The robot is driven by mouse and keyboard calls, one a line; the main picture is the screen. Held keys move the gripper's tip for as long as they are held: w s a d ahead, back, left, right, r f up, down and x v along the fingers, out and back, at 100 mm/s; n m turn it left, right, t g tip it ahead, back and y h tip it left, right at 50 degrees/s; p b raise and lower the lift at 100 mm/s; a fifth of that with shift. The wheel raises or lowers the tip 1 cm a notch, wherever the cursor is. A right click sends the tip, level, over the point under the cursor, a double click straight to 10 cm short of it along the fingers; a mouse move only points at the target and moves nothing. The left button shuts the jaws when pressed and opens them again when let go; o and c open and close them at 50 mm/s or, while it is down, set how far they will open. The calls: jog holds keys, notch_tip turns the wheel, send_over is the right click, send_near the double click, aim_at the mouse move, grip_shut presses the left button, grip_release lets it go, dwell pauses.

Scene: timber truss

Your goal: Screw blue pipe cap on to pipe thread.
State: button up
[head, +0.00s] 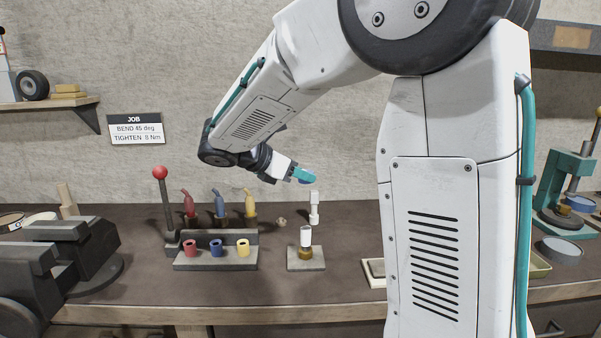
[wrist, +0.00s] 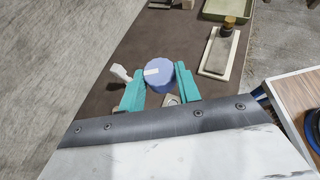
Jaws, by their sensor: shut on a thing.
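The blue pipe cap (wrist: 160,76), with a white mark on its top, sits between the teal fingers of my gripper (wrist: 160,90) in the wrist view. My gripper (head: 304,175) is shut on the cap and holds it in the air above the bench in the head view. A short upright white pipe (head: 306,235) stands in a brass-coloured collar on a grey base plate (head: 306,265), below my gripper and apart from it. Its thread is too small to make out. In the wrist view, the cap and fingers mostly hide the pipe and plate.
A white fitting (head: 314,209) stands behind the pipe. To the left is a rack (head: 215,264) with red, blue and yellow rings, coloured-handled tools behind it, a red-knobbed lever (head: 160,173) and a dark vise (head: 75,258). A tray with a stone (wrist: 219,53) lies to the right.

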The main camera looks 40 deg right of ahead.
notch_tip(320, 180, down, 12)
jog(key=shift+r, duration=0.15)
dwell(0.7)
jog(key=shift+f, duration=0.4)
dwell(0.9)
jog(key=shift+f, duration=0.75)
jog(key=o, duration=1)
jog(key=shift+o, duration=0.2)
jog(key=v, duration=0.7)
jog(key=shift+a+r, duration=0.2)
jog(key=shift+a, duration=0.1)
